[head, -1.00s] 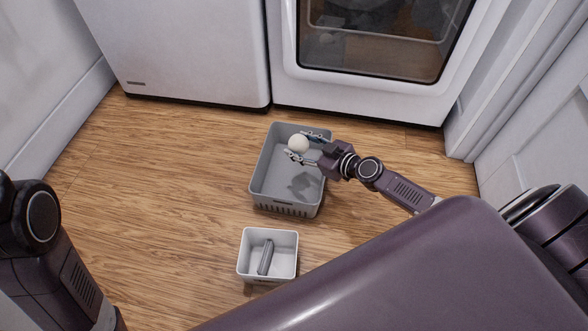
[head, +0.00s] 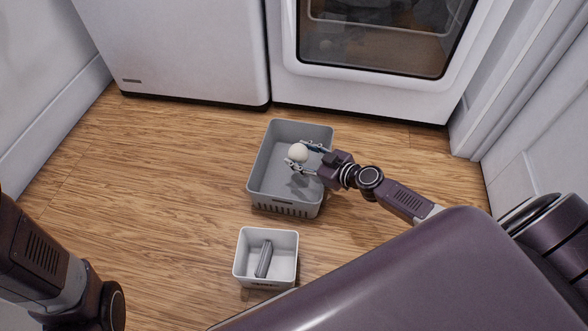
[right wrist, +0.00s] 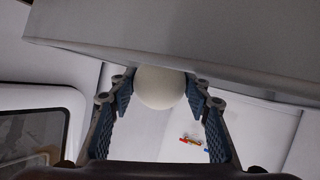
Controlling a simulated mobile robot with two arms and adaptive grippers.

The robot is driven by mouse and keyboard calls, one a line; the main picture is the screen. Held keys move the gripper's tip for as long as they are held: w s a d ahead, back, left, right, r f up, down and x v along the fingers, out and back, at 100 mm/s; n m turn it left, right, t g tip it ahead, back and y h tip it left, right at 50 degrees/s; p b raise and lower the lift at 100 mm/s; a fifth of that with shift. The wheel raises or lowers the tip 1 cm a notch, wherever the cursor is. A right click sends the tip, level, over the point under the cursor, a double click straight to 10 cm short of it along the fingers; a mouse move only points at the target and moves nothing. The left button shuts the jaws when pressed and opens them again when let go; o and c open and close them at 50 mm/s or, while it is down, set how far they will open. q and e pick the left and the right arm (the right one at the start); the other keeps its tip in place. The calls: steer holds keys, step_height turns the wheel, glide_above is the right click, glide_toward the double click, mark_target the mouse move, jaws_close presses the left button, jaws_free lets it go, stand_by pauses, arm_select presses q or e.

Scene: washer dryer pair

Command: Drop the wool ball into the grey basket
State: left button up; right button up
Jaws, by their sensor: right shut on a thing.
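The white wool ball (head: 298,153) is held between the fingertips of my right gripper (head: 303,156). In the head view, ball and gripper appear over the inside of the grey basket (head: 257,170), and their shadow falls on its floor. In the right wrist view, the ball (right wrist: 160,87) is pinched between the two blue-padded fingers of my right gripper (right wrist: 160,95). How high the ball is above the basket floor is hard to tell. Part of my left arm shows at the lower left, but its gripper is out of view.
A smaller white bin (head: 266,282) stands in front of the grey basket, with a grey bar-shaped object (head: 263,259) inside. Two white appliances (head: 185,45) stand behind the basket, the right one with a windowed door (head: 375,35). Wooden floor (head: 180,190) is clear to the left.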

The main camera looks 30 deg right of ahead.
steer(key=o, duration=1.1)
steer(key=shift+o, duration=0.2)
steer(key=shift+s, duration=0.1)
steer(key=v, duration=1.2)
steer(key=shift+r, duration=0.1)
